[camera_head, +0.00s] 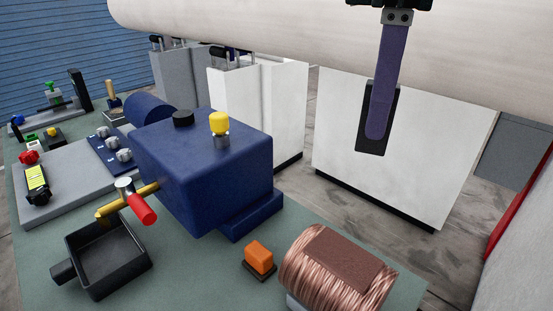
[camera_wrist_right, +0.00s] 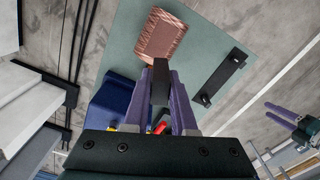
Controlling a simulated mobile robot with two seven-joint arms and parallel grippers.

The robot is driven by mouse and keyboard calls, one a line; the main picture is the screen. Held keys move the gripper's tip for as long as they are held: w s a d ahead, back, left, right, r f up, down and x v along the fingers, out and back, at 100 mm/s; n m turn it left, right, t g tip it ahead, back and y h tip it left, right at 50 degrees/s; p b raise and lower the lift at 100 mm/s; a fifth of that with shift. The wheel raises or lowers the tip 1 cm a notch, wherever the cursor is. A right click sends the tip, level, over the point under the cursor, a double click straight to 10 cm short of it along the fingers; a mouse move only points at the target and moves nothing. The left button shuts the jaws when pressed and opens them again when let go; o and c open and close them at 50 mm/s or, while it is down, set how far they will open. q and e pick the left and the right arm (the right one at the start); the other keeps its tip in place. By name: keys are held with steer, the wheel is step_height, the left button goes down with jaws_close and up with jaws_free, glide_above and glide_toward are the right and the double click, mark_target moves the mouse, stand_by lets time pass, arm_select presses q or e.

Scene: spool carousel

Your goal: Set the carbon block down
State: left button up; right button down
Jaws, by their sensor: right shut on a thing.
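My right gripper (camera_head: 374,134) hangs in the upper right of the head view, its purple fingers pointing down. It is shut on the dark, flat carbon block (camera_head: 369,149), held in the air well above the bench. In the right wrist view the block (camera_wrist_right: 160,82) sits between the two purple fingers. The block is partly hidden by a finger in the head view. In the wrist view, purple-fingered parts that look like my left gripper (camera_wrist_right: 279,112) are at the right edge, too small to judge.
The green bench (camera_head: 205,285) holds a copper-wound coil (camera_head: 310,275) with a brown top, an orange block (camera_head: 259,256), a black tray (camera_head: 72,244) and a blue machine (camera_head: 195,175) with a yellow knob. White cabinets (camera_head: 380,185) stand behind. A dark bar (camera_wrist_right: 226,74) lies near the coil.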

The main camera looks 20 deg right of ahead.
step_height(320, 180, down, 17)
steer(key=shift+a+r, duration=0.1)
steer(key=shift+r, duration=0.05)
steer(key=shift+f, duration=0.2)
steer(key=shift+f, duration=0.15)
steer(key=c, duration=0.7)
jaws_free()
steer(key=shift+c, duration=0.2)
